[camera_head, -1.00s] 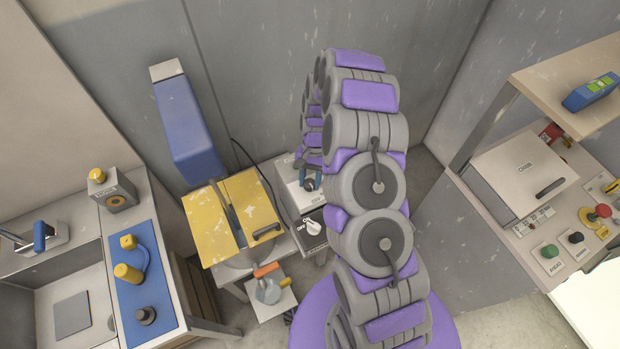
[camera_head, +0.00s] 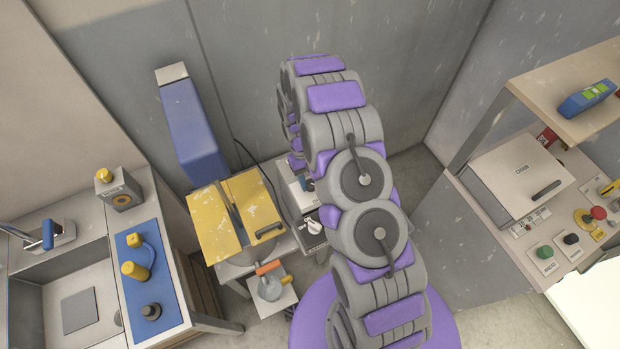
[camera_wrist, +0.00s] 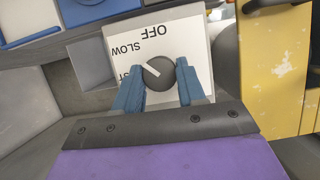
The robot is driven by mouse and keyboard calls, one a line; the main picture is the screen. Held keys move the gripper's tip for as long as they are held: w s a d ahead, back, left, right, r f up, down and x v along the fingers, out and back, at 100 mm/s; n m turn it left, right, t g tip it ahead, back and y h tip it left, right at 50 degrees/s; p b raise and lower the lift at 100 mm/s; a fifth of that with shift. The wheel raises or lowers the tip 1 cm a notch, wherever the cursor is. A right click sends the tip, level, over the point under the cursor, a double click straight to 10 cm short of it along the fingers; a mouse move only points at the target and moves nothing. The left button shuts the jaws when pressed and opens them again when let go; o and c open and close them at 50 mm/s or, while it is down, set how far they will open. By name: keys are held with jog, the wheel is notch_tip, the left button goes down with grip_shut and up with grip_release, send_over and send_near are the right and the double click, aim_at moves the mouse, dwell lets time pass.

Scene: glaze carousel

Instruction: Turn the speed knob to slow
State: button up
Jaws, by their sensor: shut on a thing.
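The speed knob (camera_wrist: 160,75) is a dark round dial with a white pointer line, on a white plate (camera_wrist: 196,40) marked OFF, SLOW and a partly hidden word ending in ST. Its pointer points up and left in the wrist view, toward the SLOW side. My gripper (camera_wrist: 158,82) is shut on the knob, with one blue finger on each side of it. In the head view my arm hides the knob and most of the gripper; a white part of the plate (camera_head: 300,195) shows beside the arm.
A blue column (camera_head: 190,130) rises behind. Benches with controls stand at left (camera_head: 150,290) and right (camera_head: 530,215).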

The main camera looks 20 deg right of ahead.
dwell(0.3)
jog(key=o, duration=1.1)
jog(key=shift+c, duration=0.2)
jog(key=p+v, duration=0.2)
jog(key=v, duration=1.5)
jog(key=shift+r, duration=0.2)
jog(key=shift+a, duration=0.1)
